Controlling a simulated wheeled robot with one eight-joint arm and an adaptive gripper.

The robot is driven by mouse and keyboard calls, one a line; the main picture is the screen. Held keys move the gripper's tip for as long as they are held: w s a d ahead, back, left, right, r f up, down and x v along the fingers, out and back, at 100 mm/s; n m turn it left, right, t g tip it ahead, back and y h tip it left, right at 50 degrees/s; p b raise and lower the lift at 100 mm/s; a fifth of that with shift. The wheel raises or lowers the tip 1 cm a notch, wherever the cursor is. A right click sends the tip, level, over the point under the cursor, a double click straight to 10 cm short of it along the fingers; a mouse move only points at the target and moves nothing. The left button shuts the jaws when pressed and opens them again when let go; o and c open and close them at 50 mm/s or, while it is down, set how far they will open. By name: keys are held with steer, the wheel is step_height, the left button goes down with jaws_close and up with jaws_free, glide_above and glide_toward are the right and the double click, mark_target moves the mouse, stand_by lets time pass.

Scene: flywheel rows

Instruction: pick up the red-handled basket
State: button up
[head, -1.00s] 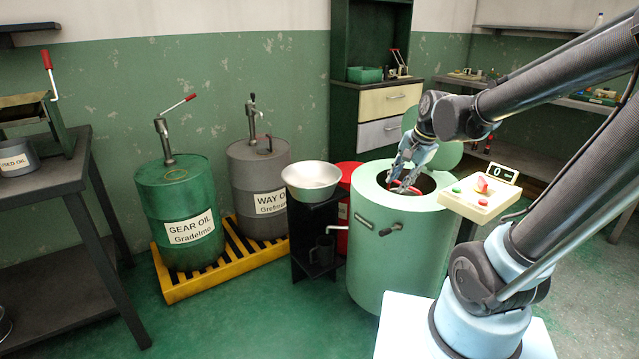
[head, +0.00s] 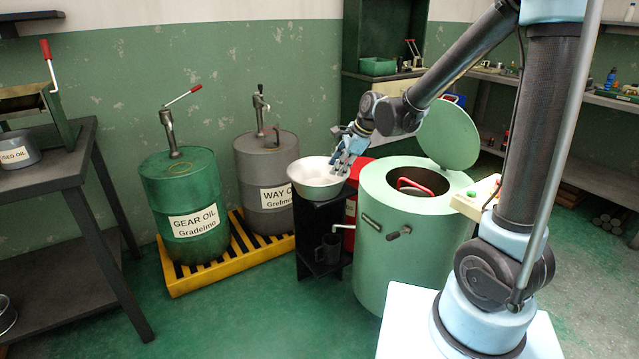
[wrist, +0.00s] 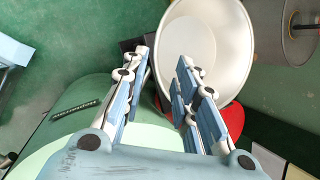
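The red-handled basket (head: 415,186) sits inside the open top of the light green drum machine (head: 395,255). Only its red handle and a little of its inside show; the drum wall hides the rest. My gripper (head: 340,164) is left of the drum opening, above the rim of a pale metal bowl (head: 312,186). In the wrist view my gripper (wrist: 165,62) has its two fingers apart with nothing between them. The bowl (wrist: 207,45) lies beyond and to the right of the fingertips there. The basket does not show in the wrist view.
The drum's round lid (head: 450,132) stands raised behind the opening. A control box (head: 474,199) is at its right, partly behind my arm. The bowl rests on a black stand (head: 318,235). A red container (head: 351,210) stands between stand and drum. Oil drums (head: 180,205) stand left.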

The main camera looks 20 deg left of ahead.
mark_target(316, 200)
steer(key=shift+x, duration=7.8)
steer(key=shift+w+d, duration=0.1)
steer(key=shift+d, duration=0.05)
jaws_close()
